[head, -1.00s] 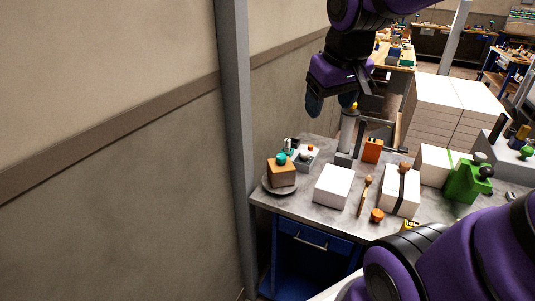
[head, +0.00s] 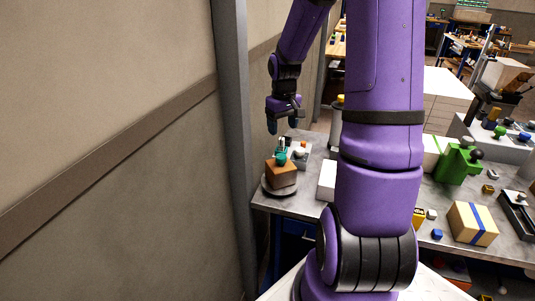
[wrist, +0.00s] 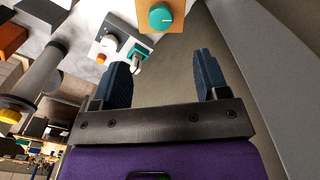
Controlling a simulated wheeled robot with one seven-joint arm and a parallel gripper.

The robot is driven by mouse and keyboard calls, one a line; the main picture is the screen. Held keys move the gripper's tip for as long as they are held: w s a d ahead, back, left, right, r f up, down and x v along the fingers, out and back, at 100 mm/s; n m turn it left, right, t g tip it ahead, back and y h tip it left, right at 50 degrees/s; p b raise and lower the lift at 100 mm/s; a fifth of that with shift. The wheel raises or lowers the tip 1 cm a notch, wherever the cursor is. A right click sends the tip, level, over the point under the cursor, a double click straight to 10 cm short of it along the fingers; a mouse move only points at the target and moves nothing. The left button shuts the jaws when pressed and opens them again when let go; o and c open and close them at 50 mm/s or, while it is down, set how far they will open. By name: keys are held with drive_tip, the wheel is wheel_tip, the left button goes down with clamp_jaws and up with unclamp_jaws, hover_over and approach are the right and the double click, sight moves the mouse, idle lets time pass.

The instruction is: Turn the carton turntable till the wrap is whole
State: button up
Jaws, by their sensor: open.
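The carton turntable (head: 266,189) is a dark round plate at the left end of the grey bench. A brown carton (head: 281,176) stands on it, with a teal knob (head: 281,159) on top. In the wrist view the carton (wrist: 178,23) shows at the top edge with its teal knob (wrist: 161,17). My gripper (head: 284,130) is open and empty, pointing down above the carton and apart from it. Its two dark blue fingers (wrist: 172,75) are spread in the wrist view. The wrap around the carton cannot be made out.
A grey post (head: 232,120) and wall stand close on the left. My arm hides the bench middle. A green device (head: 458,165) and a blue-banded carton (head: 473,223) lie to the right.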

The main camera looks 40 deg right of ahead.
sight(281, 156)
drive_tip(key=f, duration=1.1)
drive_tip(key=shift+w+d+f, duration=0.15)
drive_tip(key=shift+w+f, duration=0.15)
drive_tip(key=shift+f, duration=0.1)
clamp_jaws()
